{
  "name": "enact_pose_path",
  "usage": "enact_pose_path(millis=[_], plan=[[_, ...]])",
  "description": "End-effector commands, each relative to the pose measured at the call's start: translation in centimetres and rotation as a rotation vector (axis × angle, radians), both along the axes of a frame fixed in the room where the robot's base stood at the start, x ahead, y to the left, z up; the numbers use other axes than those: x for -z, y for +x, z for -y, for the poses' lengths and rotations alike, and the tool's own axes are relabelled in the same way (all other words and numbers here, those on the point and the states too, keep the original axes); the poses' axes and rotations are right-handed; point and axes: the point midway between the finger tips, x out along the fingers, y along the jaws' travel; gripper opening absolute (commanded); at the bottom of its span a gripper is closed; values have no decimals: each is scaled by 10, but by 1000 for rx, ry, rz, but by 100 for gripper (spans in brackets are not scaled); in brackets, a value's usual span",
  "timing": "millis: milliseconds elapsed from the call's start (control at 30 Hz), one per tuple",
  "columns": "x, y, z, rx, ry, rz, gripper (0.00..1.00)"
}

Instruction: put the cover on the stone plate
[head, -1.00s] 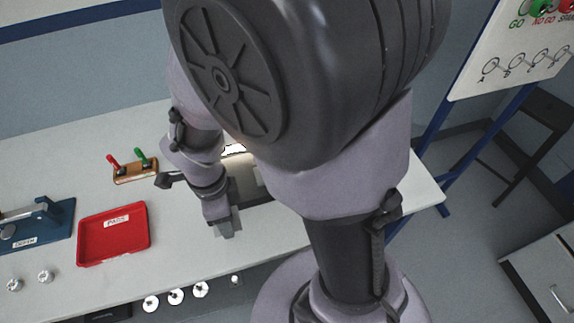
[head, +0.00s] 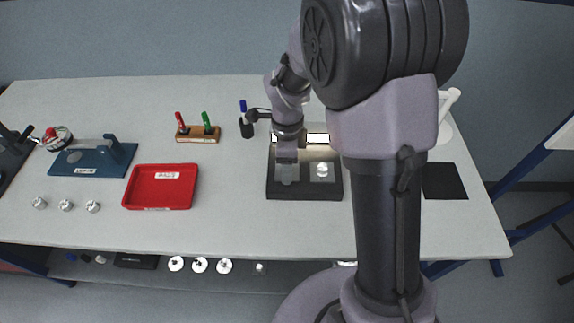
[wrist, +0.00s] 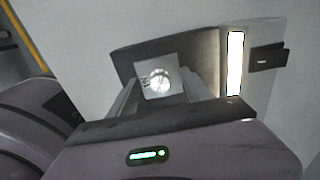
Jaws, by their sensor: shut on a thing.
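The dark stone plate (head: 303,190) lies on the bench, partly behind my arm, with a lit bar along its back edge. My gripper (head: 287,174) is over the plate's left part, pointing down. It is shut on a pale grey piece that I take to be the cover; the fingers mostly hide it, and I cannot tell whether it touches the plate. A bright round metal part (head: 322,168) on a light square sits on the plate, right of my gripper. In the wrist view the round part (wrist: 160,80) shows beyond the fingers (wrist: 163,95).
A red tray (head: 160,204), a blue fixture (head: 92,158) and several small metal parts are to the left. A wooden pen holder (head: 198,135) and a dark cup (head: 246,128) stand behind. A black mat (head: 443,181) and a white lamp (head: 443,125) are at right.

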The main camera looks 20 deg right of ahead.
Motion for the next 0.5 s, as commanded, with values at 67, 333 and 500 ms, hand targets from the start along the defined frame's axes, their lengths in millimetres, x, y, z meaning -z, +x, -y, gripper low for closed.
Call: enact_pose_path(millis=[67,333,500], plan=[[-2,0,0,0,0,2,15],[2,0,0,0,-1,2,63],[1,0,0,0,-1,2,79]])
